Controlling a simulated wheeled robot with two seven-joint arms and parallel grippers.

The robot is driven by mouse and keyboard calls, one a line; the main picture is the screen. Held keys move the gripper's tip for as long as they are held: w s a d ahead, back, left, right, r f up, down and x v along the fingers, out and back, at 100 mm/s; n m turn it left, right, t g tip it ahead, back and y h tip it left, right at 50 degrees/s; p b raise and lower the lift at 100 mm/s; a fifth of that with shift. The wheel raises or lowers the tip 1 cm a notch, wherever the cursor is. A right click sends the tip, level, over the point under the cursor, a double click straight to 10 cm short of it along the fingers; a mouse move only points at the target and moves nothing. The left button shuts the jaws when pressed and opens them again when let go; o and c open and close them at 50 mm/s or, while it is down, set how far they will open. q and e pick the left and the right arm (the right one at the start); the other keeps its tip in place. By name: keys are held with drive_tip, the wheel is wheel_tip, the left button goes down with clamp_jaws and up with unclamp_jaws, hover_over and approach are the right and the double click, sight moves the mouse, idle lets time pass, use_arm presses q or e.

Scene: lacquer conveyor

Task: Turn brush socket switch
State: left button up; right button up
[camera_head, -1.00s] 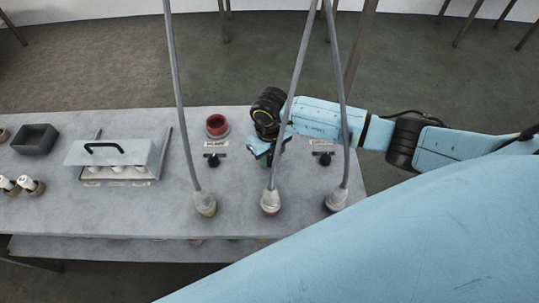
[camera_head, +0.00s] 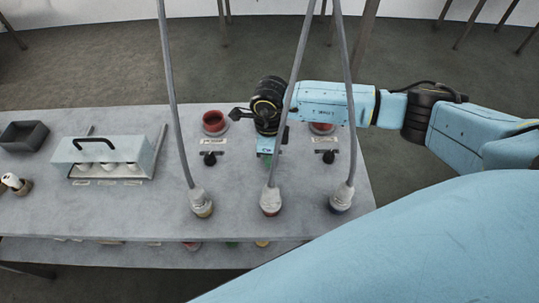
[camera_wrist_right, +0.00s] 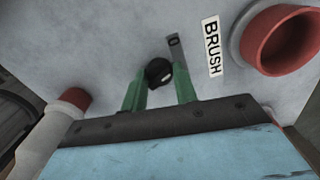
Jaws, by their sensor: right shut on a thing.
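The brush socket switch is a small black knob (camera_wrist_right: 158,72) in the right wrist view, beside a plate marked 0. The BRUSH label (camera_wrist_right: 212,47) and a red socket (camera_wrist_right: 285,40) lie to its right. My right gripper (camera_wrist_right: 159,88) has its two green fingers closed on the knob, one on each side. In the head view my right gripper (camera_head: 268,150) reaches down to the middle of the panel table. A grey cable crosses in front of it, and the middle switch is hidden there. My left gripper is not in view.
Three grey cables hang down to plugs (camera_head: 201,203) (camera_head: 270,201) (camera_head: 341,200) along the table's front. Other black switches (camera_head: 210,158) (camera_head: 328,157) and red sockets (camera_head: 214,122) (camera_head: 321,128) flank the gripper. A lidded rack (camera_head: 103,152) and dark tray (camera_head: 22,136) stand left.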

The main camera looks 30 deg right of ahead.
drive_tip(key=shift+n+b, duration=0.35)
drive_tip(key=shift+n, duration=0.35)
drive_tip(key=shift+r, duration=0.1)
drive_tip(key=o, duration=1)
drive_tip(key=shift+c, duration=0.2)
wheel_tip(320, 180, up, 13)
drive_tip(key=shift+r, duration=0.2)
